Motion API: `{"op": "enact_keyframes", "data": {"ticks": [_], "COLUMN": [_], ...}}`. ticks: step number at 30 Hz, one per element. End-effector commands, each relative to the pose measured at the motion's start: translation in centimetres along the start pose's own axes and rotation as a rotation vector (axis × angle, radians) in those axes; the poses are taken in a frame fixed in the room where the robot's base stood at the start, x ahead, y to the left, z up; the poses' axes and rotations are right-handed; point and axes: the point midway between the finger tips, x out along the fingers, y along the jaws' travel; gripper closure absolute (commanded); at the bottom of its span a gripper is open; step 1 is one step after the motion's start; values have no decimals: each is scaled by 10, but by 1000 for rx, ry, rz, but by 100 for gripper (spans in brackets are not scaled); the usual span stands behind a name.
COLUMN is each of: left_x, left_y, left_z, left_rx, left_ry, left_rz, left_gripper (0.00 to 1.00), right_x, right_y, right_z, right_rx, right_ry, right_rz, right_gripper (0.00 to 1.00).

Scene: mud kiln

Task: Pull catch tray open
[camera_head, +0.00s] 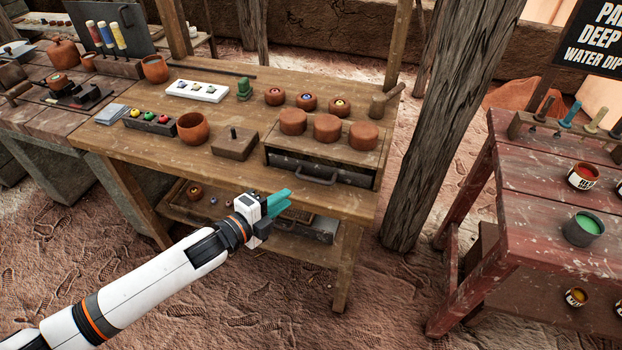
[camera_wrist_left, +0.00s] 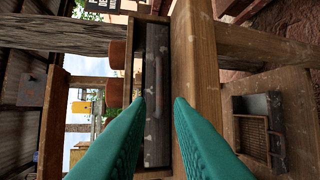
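The catch tray appears to be the dark, worn drawer front (camera_head: 345,177) in the low wooden box on the table. It looks closed, flush with the box. A grey bar handle (camera_head: 317,179) sits on its front. In the left wrist view the dark front (camera_wrist_left: 156,125) stands upright beyond the fingers. My left gripper (camera_head: 279,203) has teal fingers and is in front of the table edge, below and left of the handle in the head view. In the left wrist view its fingertips (camera_wrist_left: 160,100) are apart with nothing between them. My right gripper is not in view.
Several clay pieces stand on the box, including a round brown one (camera_head: 327,127). A wooden block with a peg (camera_head: 235,142) and a clay cup (camera_head: 193,128) stand to its left. A lower shelf holds a metal tray (camera_wrist_left: 275,118). A thick post (camera_head: 440,130) rises at the right.

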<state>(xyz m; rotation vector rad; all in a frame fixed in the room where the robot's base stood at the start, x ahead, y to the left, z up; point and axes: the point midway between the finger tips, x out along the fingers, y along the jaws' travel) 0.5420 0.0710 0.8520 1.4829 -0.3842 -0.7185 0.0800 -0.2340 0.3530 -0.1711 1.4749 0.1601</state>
Motion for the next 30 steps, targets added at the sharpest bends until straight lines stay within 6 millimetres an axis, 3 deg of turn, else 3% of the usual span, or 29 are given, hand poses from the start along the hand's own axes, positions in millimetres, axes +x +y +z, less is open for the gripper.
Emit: {"op": "enact_keyframes", "data": {"ticks": [4,12,18,27,30], "left_x": [33,80,95,97,97], "left_y": [2,1,1,1,1], "left_z": [1,0,0,0,0], "left_rx": [-2,-3,-2,-2,-3], "left_ry": [-1,1,1,1,1], "left_rz": [4,2,2,1,1], "left_gripper": [80,80,80,80,95], "right_x": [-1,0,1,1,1], "right_y": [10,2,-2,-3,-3], "right_z": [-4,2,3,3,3], "right_rx": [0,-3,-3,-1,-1], "right_ry": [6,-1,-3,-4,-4], "right_rz": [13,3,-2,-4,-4], "right_gripper": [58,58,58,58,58]}}
